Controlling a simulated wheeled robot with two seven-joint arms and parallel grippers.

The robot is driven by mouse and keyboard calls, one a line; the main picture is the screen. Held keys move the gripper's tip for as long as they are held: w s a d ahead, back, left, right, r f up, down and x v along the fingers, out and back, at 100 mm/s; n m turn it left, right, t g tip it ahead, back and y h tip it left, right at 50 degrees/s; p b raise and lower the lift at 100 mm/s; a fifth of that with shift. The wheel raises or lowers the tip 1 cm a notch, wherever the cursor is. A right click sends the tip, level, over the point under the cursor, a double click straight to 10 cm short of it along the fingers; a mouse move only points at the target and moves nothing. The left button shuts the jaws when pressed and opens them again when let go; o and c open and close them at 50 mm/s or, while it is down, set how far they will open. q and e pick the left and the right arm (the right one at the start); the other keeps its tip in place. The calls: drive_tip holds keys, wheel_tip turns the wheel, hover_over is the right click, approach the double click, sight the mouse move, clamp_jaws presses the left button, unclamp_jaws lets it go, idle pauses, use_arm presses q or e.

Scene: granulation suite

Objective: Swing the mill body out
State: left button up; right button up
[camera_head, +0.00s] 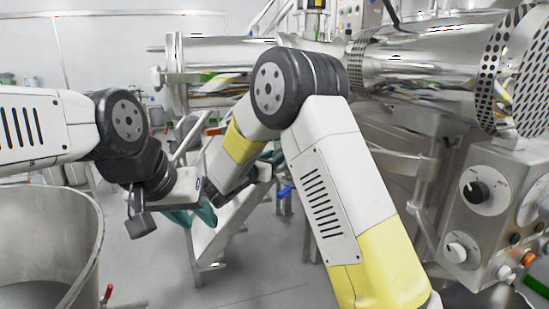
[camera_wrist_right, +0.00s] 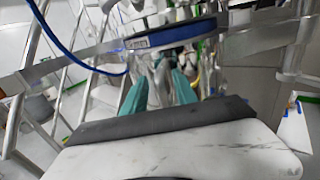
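A large polished steel cylinder (camera_head: 425,65) lies horizontally at the upper right of the head view, with perforated flanges. A second steel drum (camera_head: 205,58) lies at the upper middle. I cannot tell for certain which steel part is the mill body. My left gripper (camera_head: 178,216) hangs below its wrist, left of centre; its fingers are partly hidden and its opening is unclear. My right arm crosses the middle and hides much behind it. In the right wrist view, my right gripper (camera_wrist_right: 157,92) has its teal fingers apart, with nothing clearly held. A blue-edged steel flange (camera_wrist_right: 175,34) lies beyond them.
A control panel (camera_head: 490,205) with dials and buttons stands at the right, close to my right arm. A steel bowl (camera_head: 48,245) is at the lower left. A white stepped frame (camera_head: 228,222) stands behind my grippers. Grey floor (camera_head: 265,280) is clear at the bottom middle.

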clamp_jaws()
drive_tip(key=shift+a+r, duration=0.1)
drive_tip(key=shift+a, duration=0.15)
idle(1.2)
